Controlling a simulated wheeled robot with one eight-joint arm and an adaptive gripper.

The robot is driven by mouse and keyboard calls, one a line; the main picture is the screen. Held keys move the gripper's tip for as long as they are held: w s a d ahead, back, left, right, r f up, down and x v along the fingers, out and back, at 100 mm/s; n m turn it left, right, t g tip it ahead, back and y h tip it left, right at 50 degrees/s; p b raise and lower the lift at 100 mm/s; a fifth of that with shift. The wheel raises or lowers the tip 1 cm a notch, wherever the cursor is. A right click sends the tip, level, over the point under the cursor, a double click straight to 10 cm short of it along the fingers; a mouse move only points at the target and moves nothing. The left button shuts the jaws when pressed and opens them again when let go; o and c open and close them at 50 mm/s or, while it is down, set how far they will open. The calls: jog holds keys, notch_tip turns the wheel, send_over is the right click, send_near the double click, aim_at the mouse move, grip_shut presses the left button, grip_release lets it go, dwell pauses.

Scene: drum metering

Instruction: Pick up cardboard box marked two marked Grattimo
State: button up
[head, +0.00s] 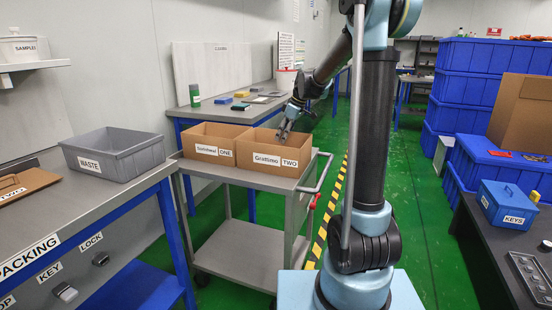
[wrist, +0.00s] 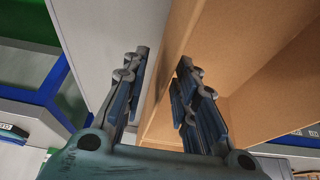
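The cardboard box labelled Grattimo and TWO (head: 262,172) stands open-topped on the right part of the grey cart's top. My gripper (head: 284,134) is at its rim, toward the back of the box in the head view. In the wrist view, my gripper (wrist: 160,80) is open, with a gap between its two fingers. One cardboard wall of the box (wrist: 172,65) shows between the fingers, one finger on its outer side and the other on the box's inner side. I cannot tell whether either finger touches the wall.
A second cardboard box marked ONE (head: 209,142) stands close on the left of box TWO on the cart (head: 240,187). A grey WASTE bin (head: 118,158) stands on the packing bench (head: 85,200). A back bench (head: 222,114) holds small items. Green floor is clear right of the cart.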

jog(key=shift+x, duration=2.7)
jog(key=shift+s+d, duration=0.1)
jog(key=shift+d, duration=0.05)
grip_shut()
